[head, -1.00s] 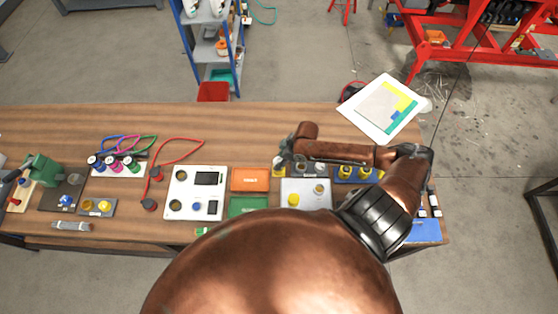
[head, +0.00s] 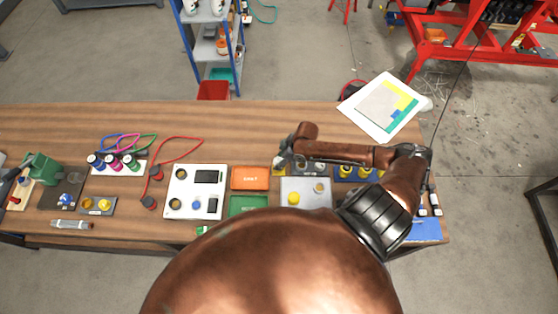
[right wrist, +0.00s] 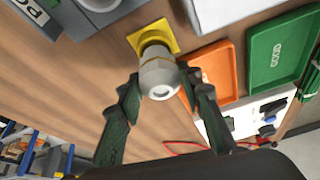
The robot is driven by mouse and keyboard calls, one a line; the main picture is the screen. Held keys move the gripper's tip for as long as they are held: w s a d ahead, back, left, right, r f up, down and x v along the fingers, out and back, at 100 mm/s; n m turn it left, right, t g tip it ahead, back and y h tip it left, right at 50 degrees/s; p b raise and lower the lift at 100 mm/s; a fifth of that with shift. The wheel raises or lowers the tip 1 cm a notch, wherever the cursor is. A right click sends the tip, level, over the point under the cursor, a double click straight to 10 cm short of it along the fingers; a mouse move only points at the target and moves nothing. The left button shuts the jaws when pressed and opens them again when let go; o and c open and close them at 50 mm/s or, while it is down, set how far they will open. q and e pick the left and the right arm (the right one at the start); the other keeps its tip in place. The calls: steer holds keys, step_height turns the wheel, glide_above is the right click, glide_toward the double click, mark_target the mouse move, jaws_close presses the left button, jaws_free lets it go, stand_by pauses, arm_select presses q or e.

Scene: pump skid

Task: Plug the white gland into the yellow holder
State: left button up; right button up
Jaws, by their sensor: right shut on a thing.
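The white gland (right wrist: 160,78) is a pale hex-nut fitting with a round end facing the right wrist camera. My right gripper (right wrist: 159,74) is shut on it, one dark green finger on each side. The yellow holder (right wrist: 168,28) is a square yellow piece on the bench, directly behind the gland in this view. The gland overlaps the holder's round collar; I cannot tell how deep it sits. In the head view my right gripper (head: 283,160) is above the yellow holder (head: 278,173), and the gland is too small to make out. My left gripper is not in view.
An orange tray (head: 249,179) and a green tray (head: 248,205) lie left of the holder. A pale plate with a yellow knob (head: 293,198) is in front. A white panel (head: 180,211) stands farther left. The bench (head: 240,130) behind is clear.

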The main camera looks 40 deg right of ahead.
steer(key=shift+f+b, duration=0.4)
steer(key=shift+f, duration=0.75)
steer(key=o, duration=1.4)
steer(key=v, duration=1.2)
